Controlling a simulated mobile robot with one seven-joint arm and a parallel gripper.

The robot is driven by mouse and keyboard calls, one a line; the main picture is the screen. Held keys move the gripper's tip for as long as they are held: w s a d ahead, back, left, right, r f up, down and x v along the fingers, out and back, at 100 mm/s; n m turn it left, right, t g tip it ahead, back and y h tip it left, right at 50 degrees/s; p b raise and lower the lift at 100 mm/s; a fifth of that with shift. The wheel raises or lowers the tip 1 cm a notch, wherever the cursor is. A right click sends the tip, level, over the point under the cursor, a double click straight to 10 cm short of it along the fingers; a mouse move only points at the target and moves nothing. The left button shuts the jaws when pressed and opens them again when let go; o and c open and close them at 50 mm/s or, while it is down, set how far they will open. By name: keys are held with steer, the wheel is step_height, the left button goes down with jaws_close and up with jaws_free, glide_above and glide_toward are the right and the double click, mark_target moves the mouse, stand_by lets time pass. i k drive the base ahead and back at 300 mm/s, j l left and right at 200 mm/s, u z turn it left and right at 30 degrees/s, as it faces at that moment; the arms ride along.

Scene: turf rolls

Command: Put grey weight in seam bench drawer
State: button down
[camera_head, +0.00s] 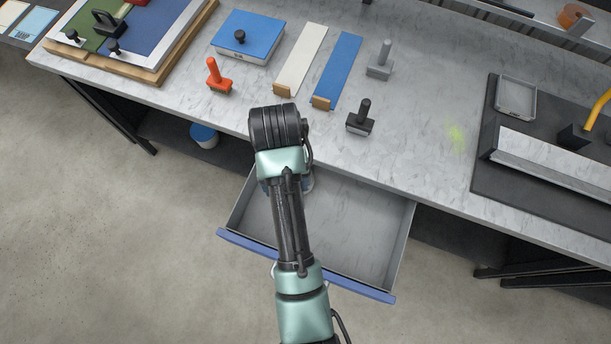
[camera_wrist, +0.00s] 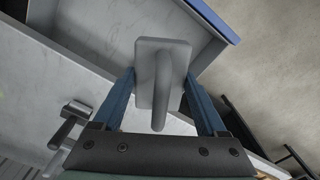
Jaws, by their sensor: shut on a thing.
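In the head view my arm hides most of this weight. The seam bench drawer (camera_head: 345,281) is pulled open below the bench top, with a blue front and a bare grey floor where visible. My gripper is above the left rear part of the drawer opening. The drawer's blue front edge (camera_wrist: 214,18) also shows in the wrist view. I cannot tell whether the weight touches the drawer floor.
On the marble bench stand an orange post-handled piece (camera_head: 217,80), a grey one (camera_head: 380,62) and a black one (camera_head: 361,121). A dark mat (camera_head: 480,180) with a metal piece is at right. A blue-lidded tub (camera_head: 204,136) is underneath.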

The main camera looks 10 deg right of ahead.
mark_target(358, 246)
steer(key=l+u, duration=0.15)
steer(key=u, duration=0.25)
steer(key=l+u, duration=0.15)
steer(key=u, duration=0.25)
steer(key=k+l, duration=0.1)
steer(key=l, duration=0.25)
steer(key=k+l, duration=0.15)
steer(key=l, duration=0.25)
steer(key=k+l, duration=0.1)
steer(key=l, duration=0.25)
